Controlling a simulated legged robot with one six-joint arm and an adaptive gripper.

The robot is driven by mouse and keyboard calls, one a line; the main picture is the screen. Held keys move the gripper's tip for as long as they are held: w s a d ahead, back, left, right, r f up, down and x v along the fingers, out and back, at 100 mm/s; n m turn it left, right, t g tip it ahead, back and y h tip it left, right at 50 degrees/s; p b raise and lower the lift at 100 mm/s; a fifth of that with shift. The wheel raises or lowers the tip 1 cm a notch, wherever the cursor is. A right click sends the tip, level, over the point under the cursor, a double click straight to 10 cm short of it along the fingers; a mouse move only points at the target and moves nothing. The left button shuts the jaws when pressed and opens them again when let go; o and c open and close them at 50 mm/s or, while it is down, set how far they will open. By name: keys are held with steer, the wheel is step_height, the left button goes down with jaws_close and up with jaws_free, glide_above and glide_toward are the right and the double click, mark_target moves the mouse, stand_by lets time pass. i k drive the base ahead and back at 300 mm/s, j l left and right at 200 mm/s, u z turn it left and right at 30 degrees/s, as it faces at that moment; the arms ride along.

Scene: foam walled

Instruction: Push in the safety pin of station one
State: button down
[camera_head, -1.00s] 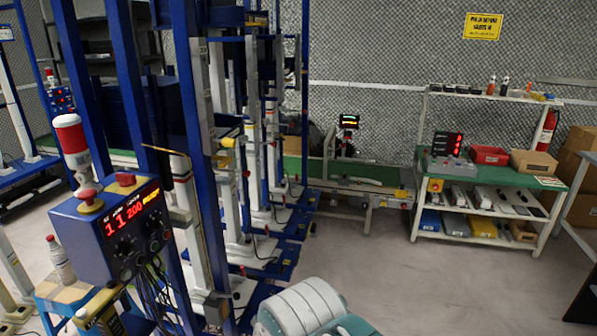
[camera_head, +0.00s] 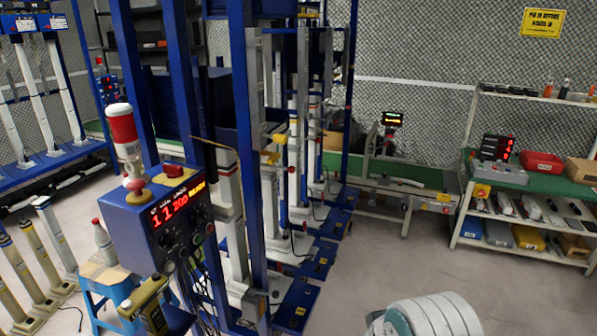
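The nearest blue test station frame (camera_head: 246,110) stands left of centre, with white vertical cylinders on it. A blue control box (camera_head: 155,225) on its left shows red digits and a yellow word that seems to read READY. A small yellow knob (camera_head: 270,158) sticks out at mid-height beside the front upright; it may be the safety pin, but I cannot tell how far in it sits. My gripper is not in view.
A red and white beacon (camera_head: 123,130) stands by the control box. A blue stool (camera_head: 104,284) with a bottle (camera_head: 104,243) is below it. Beige cylinders (camera_head: 48,262) stand at the left. A green-topped bench (camera_head: 500,178) is at the right. Grey floor (camera_head: 370,255) is clear between.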

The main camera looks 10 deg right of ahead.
mark_target(291, 169)
steer(key=i+l, duration=0.1)
steer(key=i, duration=0.3)
steer(key=i+l+u, duration=0.1)
steer(key=i, duration=0.3)
steer(key=i+l+u, duration=0.1)
steer(key=i, duration=0.3)
